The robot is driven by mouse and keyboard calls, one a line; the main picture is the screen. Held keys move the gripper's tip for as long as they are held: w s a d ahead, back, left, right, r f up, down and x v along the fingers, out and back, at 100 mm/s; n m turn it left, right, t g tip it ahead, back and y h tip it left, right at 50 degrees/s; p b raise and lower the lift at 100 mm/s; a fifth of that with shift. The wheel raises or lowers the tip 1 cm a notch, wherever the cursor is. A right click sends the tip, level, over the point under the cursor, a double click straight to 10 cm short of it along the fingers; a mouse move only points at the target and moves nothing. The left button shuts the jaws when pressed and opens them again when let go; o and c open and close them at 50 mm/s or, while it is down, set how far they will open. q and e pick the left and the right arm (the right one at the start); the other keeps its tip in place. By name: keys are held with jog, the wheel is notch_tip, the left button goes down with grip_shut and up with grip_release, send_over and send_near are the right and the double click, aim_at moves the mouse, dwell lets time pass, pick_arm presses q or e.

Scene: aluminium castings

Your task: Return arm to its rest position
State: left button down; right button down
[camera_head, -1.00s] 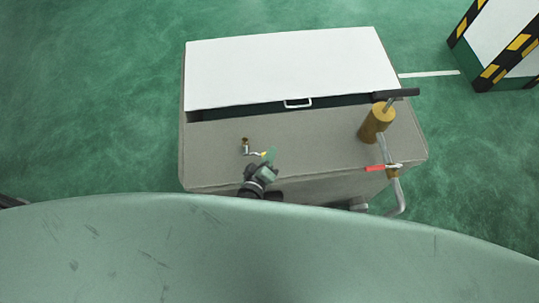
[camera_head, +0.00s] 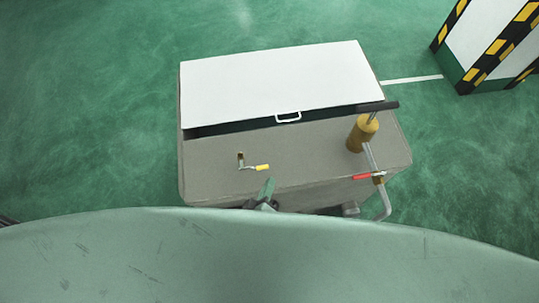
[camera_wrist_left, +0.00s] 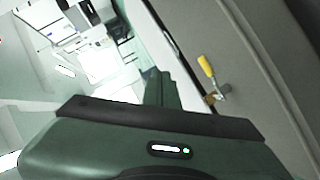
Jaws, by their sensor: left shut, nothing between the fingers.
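My left gripper (camera_head: 267,189) shows as a small green and dark shape at the front edge of the grey box, just above my own pale green body. It is shut and empty. In the left wrist view my left gripper (camera_wrist_left: 158,88) is seen from behind, its fingers together. A small crank with a yellow handle (camera_head: 262,168) sits on the box top, a little beyond the gripper and apart from it. The crank also shows in the left wrist view (camera_wrist_left: 206,67). My right gripper is not in view.
The grey box (camera_head: 215,177) carries a white lid (camera_head: 270,85) with a handle (camera_head: 288,117). A brass pump (camera_head: 361,134) and a pipe with a red lever (camera_head: 362,177) stand at its right. A striped pillar (camera_head: 485,45) stands at back right. Green floor surrounds the box.

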pick_arm(q)
jog(key=shift+f, duration=0.1)
jog(key=s+a+f+m+g+b, duration=0.2)
jog(key=s+f, duration=0.1)
jog(key=f, duration=0.5)
jog(key=s+a+f+m+g+b, duration=0.1)
jog(key=s+f+m+g+b, duration=0.15)
jog(key=f, duration=0.45)
jog(key=s+a+f+m+g+y+b, duration=0.1)
jog(key=s+a+f+m+g+b, duration=0.2)
jog(key=s+a+f, duration=0.5)
jog(key=s+a+f+m+g+y+b, duration=0.2)
jog(key=s+a+f+g, duration=0.3)
jog(key=s+a+f, duration=0.4)
jog(key=s+f+m+b, duration=0.1)
jog(key=s+f, duration=0.5)
jog(key=shift+a+f+m+b, duration=0.15)
jog(key=shift+a+m+b, duration=0.1)
jog(key=shift+m+b, duration=0.1)
